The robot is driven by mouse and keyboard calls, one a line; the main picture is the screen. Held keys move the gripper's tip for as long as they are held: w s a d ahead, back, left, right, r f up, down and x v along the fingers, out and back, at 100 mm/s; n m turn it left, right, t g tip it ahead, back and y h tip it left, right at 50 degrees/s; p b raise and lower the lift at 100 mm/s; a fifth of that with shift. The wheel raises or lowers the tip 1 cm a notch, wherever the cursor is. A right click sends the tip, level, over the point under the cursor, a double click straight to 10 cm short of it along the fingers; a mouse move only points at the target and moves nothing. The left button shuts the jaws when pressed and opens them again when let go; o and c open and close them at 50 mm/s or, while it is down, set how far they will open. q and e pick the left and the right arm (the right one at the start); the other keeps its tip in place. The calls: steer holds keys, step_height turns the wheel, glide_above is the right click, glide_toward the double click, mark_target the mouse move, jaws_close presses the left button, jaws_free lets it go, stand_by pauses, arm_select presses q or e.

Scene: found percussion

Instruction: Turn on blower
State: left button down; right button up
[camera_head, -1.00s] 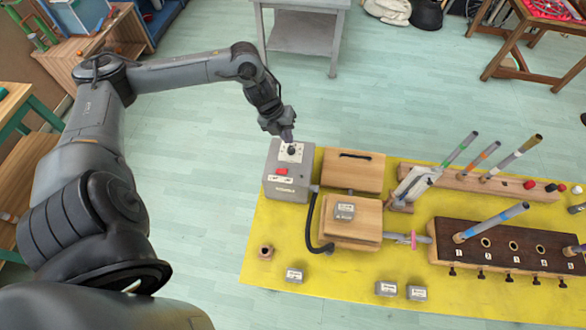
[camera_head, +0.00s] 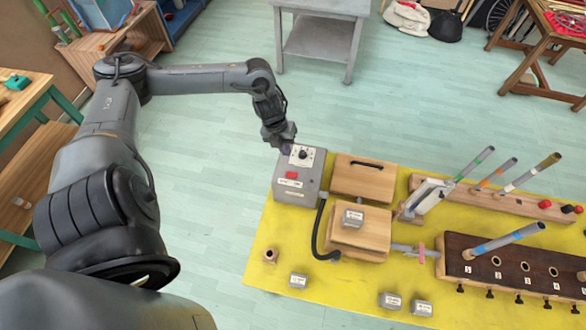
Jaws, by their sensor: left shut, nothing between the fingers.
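The blower is a grey box (camera_head: 297,190) at the left end of the yellow table. A black knob (camera_head: 303,155) on a white plate sits on its top, and a red rocker switch (camera_head: 292,175) is on its sloped front. A black hose (camera_head: 318,230) runs from the box to the wooden bellows box. My left gripper (camera_head: 286,149) is shut and empty, with its fingertips at the upper left edge of the blower, just left of the knob. I cannot tell whether the fingertips touch the box. My right gripper is not in view.
Wooden boxes (camera_head: 364,178) stand right of the blower on the yellow table (camera_head: 340,285). Pipes stand in a wooden rail (camera_head: 500,200) and a dark pipe chest (camera_head: 490,254) farther right. Small grey weights (camera_head: 298,281) lie near the front.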

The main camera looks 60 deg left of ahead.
mark_target(294, 174)
arm_select(q)
steer(key=p+x, duration=0.1)
steer(key=x, duration=1.1)
steer(key=shift+f, duration=0.25)
